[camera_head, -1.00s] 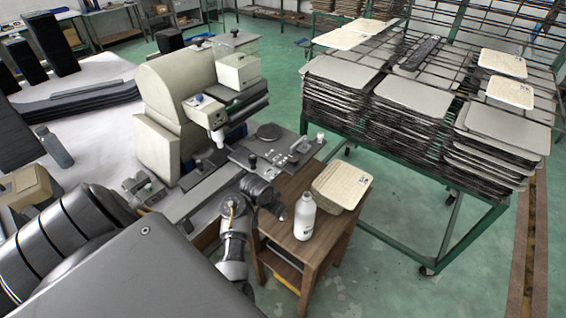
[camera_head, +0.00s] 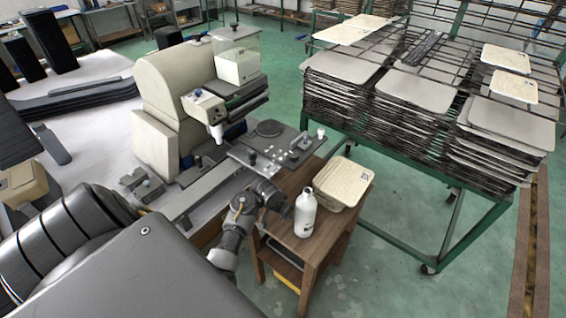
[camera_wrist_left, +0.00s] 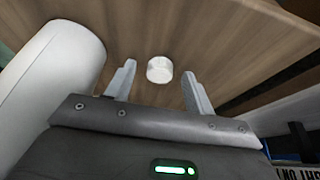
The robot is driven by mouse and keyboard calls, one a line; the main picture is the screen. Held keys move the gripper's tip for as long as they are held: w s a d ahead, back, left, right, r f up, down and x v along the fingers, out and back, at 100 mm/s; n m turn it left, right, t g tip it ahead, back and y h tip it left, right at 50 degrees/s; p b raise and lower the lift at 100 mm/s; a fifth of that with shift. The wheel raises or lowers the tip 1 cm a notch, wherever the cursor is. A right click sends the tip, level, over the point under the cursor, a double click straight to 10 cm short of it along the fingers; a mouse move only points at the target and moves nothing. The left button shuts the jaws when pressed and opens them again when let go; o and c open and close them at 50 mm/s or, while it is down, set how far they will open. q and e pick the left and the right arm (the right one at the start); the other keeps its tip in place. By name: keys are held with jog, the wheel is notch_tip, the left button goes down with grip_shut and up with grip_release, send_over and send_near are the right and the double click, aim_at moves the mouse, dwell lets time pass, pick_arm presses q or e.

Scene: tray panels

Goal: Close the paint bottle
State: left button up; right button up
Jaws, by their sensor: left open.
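The white paint bottle (camera_head: 305,216) stands upright on the small wooden table (camera_head: 325,237). Its white body also fills the left side of the left wrist view (camera_wrist_left: 48,75). A small round white cap (camera_wrist_left: 159,69) lies on the wooden top in the left wrist view. I cannot make it out in the head view. My left gripper (camera_wrist_left: 157,82) is open and empty, its two fingers on either side of the cap and apart from it. In the head view the left gripper (camera_head: 284,207) is close to the bottle's left side. My right gripper is not in view.
A stack of beige panels (camera_head: 343,181) sits on the table behind the bottle. A beige printing machine (camera_head: 180,85) with a grey plate (camera_head: 268,140) stands to the left. A green rack (camera_head: 455,185) with stacked grey panels stands to the right, with open floor between.

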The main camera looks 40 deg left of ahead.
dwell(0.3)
pick_arm(q)
jog(key=c, duration=1)
jog(key=shift+c, duration=0.2)
jog(key=shift+r, duration=0.1)
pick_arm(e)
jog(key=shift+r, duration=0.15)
